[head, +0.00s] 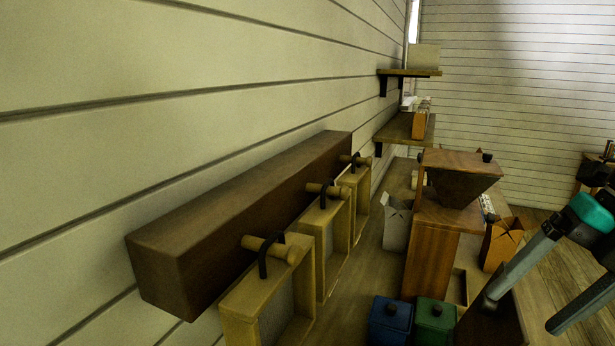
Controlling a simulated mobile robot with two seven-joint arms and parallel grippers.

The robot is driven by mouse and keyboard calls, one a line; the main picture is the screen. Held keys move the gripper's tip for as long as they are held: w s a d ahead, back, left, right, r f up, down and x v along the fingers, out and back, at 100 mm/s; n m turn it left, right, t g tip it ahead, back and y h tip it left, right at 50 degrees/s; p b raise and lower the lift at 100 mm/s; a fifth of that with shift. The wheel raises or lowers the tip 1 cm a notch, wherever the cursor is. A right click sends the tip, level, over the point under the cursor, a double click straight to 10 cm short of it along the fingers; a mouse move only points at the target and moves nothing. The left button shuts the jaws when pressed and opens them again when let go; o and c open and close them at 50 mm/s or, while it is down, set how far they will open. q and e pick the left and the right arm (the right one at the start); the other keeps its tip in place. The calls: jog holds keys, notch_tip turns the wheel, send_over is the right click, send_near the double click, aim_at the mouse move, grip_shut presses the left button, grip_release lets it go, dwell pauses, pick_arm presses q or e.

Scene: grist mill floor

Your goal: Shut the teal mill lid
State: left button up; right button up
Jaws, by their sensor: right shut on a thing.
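I cannot pick out a teal mill lid for certain. A wooden mill (430,235) with a dark, tapered hopper (462,186) stands right of centre, and its flat top looks closed. My right gripper (518,314) reaches in from the right, with two long grey fingers pointing down to the left. It is shut on a dark brown wooden piece (492,326) at the bottom edge, which is partly cut off. A teal band shows on my right arm. My left gripper is out of view.
A blue box (390,319) and a green box (435,323) with black knobs stand left of the brown piece. A dark beam (235,222) carries several wooden frames on pegs. Two wall shelves (406,128) hang behind. An open orange-brown carton (500,243) and a pale carton (397,225) flank the mill.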

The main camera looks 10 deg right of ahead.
jog(key=shift+s+d+f, duration=0.15)
jog(key=shift+s+f, duration=0.35)
jog(key=shift+f, duration=0.15)
notch_tip(320, 180, up, 10)
jog(key=d+p, duration=0.1)
jog(key=p, duration=0.5)
jog(key=shift+d+f, duration=0.25)
jog(key=shift+d, duration=0.15)
jog(key=shift+s, duration=0.15)
dwell(0.4)
